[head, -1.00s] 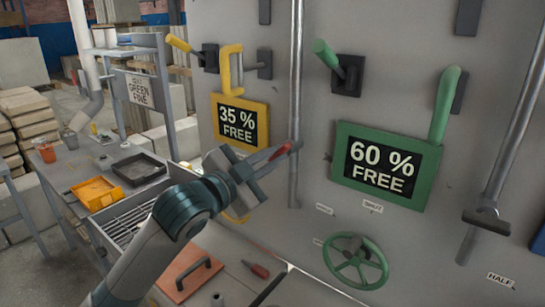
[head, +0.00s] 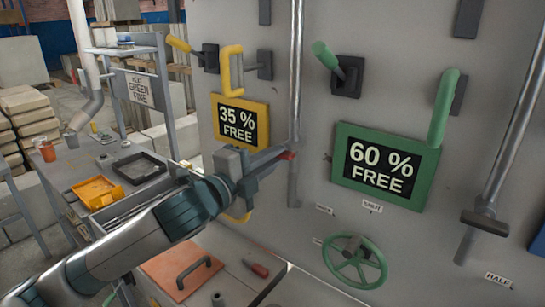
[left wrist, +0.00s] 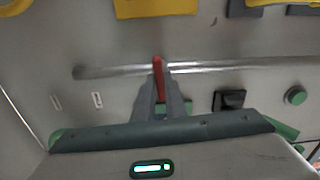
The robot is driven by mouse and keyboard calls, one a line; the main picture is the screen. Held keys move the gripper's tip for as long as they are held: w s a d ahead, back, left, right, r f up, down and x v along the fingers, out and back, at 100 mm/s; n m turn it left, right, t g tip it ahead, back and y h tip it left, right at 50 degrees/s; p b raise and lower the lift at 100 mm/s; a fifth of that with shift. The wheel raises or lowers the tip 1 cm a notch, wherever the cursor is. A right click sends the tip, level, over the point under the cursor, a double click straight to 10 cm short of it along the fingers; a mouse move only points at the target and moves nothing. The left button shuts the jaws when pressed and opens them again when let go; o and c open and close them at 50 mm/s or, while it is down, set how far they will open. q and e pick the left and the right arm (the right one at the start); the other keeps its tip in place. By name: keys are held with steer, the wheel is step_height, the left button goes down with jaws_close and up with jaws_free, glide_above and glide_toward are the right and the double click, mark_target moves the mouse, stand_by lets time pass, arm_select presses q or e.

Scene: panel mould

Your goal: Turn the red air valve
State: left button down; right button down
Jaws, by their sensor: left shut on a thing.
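In the left wrist view the red handle (left wrist: 157,72) stands between the two fingertips (left wrist: 160,88), in front of the pipe (left wrist: 110,71), which runs crosswise there. The valve body is hidden behind the gripper. My right gripper is not in view.
The yellow 35 % FREE sign (head: 239,121) hangs close above my left gripper. The green 60 % FREE sign (head: 380,166) and green handwheel (head: 355,262) are to the right. A bench with a yellow tray (head: 97,192) and dark tray (head: 140,167) stands at left.

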arm_select(q)
steer(key=shift+m, duration=0.5)
steer(key=c, duration=1.8)
jaws_free()
steer(key=shift+c, duration=0.2)
steer(key=shift+o, duration=0.2)
steer(key=shift+w, duration=0.1)
